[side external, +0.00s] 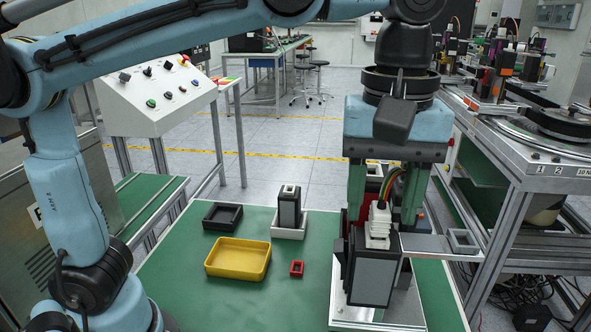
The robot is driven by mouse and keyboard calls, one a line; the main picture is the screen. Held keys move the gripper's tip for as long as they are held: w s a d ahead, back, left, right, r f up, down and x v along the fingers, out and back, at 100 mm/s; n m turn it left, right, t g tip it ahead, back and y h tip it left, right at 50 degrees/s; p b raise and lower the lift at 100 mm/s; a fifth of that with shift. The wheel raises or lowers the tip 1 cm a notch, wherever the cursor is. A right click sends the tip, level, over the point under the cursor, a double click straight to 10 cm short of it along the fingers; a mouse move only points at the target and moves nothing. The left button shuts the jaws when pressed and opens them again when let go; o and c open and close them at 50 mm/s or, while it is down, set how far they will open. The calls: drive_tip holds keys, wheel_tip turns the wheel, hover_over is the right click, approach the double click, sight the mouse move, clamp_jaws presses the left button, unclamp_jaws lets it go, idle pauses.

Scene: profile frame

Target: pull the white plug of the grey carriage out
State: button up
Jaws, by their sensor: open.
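The white plug (379,228) has a stepped, ribbed body with coloured wires rising from its top. It sits upright at the top of a dark block with a grey front face, apparently the grey carriage (375,277). The carriage stands at the right of the green table on a light metal base. My gripper (382,215) points straight down, with one green finger on each side of the plug. Its jaws are open. The plug and wires hide part of the space between the fingers, and any contact cannot be made out.
A similar dark block (289,209) stands in a white holder (287,232). A yellow tray (238,259), a black tray (222,216) and a small red frame (297,269) lie to the left. A metal plate (440,246) juts out right of the carriage. Green tabletop (210,300) is clear in front.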

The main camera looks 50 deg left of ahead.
sight(381, 207)
drive_tip(key=shift+f, duration=0.8)
clamp_jaws()
drive_tip(key=shift+r, duration=1.15)
drive_tip(key=shift+r, duration=1.4)
drive_tip(key=shift+r, duration=0.1)
